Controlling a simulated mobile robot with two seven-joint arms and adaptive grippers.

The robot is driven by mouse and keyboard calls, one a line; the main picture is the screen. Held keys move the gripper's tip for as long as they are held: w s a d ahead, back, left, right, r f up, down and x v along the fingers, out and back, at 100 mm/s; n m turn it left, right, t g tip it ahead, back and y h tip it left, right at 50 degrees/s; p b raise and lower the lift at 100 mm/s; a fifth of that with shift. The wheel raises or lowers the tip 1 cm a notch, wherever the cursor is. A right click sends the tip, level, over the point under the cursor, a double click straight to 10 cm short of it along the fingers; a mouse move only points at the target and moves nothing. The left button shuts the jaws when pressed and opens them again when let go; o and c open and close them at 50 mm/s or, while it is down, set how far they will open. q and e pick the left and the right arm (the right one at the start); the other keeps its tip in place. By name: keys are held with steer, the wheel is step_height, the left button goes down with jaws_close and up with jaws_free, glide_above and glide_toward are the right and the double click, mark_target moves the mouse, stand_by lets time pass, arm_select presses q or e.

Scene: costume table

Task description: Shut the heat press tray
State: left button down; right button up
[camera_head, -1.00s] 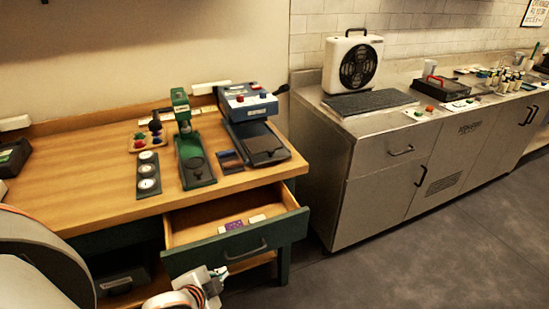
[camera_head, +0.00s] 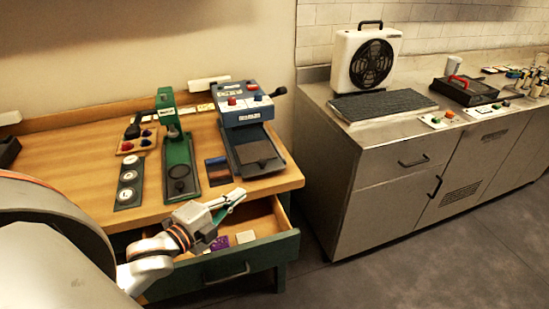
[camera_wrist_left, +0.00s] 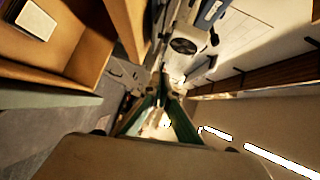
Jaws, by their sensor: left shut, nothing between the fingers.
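The heat press (camera_head: 246,112) is a blue machine with red and blue buttons and a dark handle at the right. Its dark tray (camera_head: 270,166) sticks out at the front, toward the table's front edge, with a dark plate lying on it. My left gripper (camera_head: 238,196) is shut and empty, in front of the tray and above the open drawer; it looks apart from the tray. In the left wrist view its green fingers (camera_wrist_left: 165,108) come together, and a blue part at the top may be the press. My right gripper is not in view.
The green-fronted drawer (camera_head: 255,259) stands open below, with a purple card and a white one inside. A green press (camera_head: 178,160), a dark strip with round discs (camera_head: 129,196) and a small colored card (camera_head: 217,171) lie left of the tray. A metal cabinet (camera_head: 375,180) stands right.

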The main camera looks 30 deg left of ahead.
arm_select(q)
steer(key=w, duration=0.8)
steer(key=w+f+p, duration=0.1)
steer(key=w, duration=0.3)
steer(key=shift+a, duration=0.3)
steer(key=shift+w+a+f, duration=0.2)
steer(key=shift+w+a, duration=0.35)
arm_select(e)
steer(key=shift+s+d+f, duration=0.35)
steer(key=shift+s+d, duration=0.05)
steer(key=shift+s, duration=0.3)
